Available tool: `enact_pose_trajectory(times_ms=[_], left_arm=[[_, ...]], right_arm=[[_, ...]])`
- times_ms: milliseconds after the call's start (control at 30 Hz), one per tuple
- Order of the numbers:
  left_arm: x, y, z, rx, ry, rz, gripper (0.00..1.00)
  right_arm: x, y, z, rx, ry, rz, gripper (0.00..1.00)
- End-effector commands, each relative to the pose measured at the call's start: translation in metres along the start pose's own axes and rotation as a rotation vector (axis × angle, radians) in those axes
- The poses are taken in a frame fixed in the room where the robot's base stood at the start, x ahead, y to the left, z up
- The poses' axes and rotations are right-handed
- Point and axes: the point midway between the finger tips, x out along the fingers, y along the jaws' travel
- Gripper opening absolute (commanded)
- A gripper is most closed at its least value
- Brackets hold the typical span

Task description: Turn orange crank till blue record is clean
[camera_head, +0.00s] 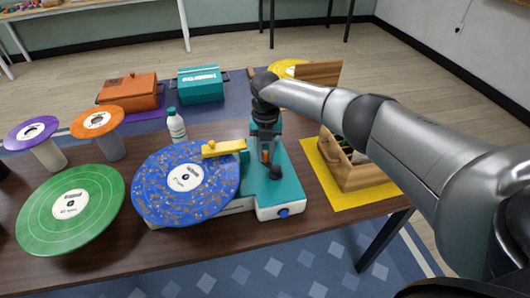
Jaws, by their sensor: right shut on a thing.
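The blue record (158,200) lies flat on the teal and white cleaning machine (292,192) on the wooden table. Brown-orange specks cover much of its surface around the white label. A yellow bar (223,148) reaches from the machine over the record's upper right edge. My right gripper (266,152) points down over the machine, right of the record. It is shut on the orange crank (265,156), of which only a small part shows between the fingers. A dark round knob (275,173) sits just below the fingers. My left gripper is not in view.
A green record (95,222) stands at left, near purple (18,136) and orange (82,126) records on pedestals. A bottle (176,125) stands behind the blue record. A wooden crate (360,176) on a yellow mat (342,201) is at right, under my arm. Orange (127,93) and teal (200,86) boxes stand behind.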

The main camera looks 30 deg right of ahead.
Motion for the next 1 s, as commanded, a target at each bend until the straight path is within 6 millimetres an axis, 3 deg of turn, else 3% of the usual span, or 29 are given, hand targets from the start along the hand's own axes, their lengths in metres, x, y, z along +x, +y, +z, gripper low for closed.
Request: enact_pose_trajectory(times_ms=[367,400,633,1000], left_arm=[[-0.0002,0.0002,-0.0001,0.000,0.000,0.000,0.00],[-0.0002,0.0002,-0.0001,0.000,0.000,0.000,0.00],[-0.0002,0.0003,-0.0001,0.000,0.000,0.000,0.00],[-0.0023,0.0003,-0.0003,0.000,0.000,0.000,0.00]], right_arm=[[-0.0021,-0.0003,0.0021,0.005,-0.005,0.001,0.00],[-0.0021,-0.0003,0.0021,0.005,-0.005,0.001,0.27],[-0.0010,-0.0003,0.0011,0.004,-0.002,0.001,0.53],[-0.0074,-0.0003,0.0010,0.004,-0.002,0.001,0.54]])
